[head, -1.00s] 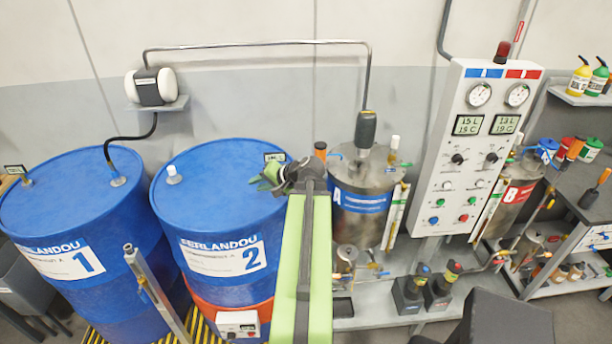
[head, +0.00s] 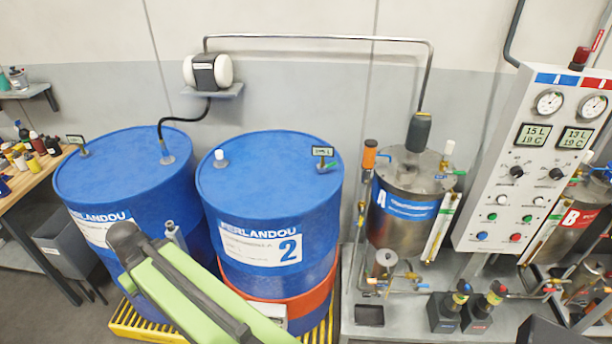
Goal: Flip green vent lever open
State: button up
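Tank A (head: 405,232) is a steel vessel with a blue label, right of the blue drums. A small green lever (head: 458,173) shows at the right edge of its lid, near a white-capped fitting (head: 448,150). It looks roughly level, but it is too small to tell whether it is open. My green arm crosses the lower left, in front of the drums and well away from tank A. My gripper is not visible.
Blue drum 1 (head: 125,175) and drum 2 (head: 265,190) stand left of tank A. An orange-capped post (head: 370,155) and a metal pipe (head: 320,38) are close to the tank. The control panel (head: 540,140) stands at its right. Small pumps (head: 445,312) sit below.

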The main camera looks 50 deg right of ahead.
aim_at(332, 164)
jog(key=z, duration=0.4)
jog(key=k, duration=0.35)
jog(key=z, duration=0.2)
jog(key=i, duration=0.5)
jog(key=z, duration=0.1)
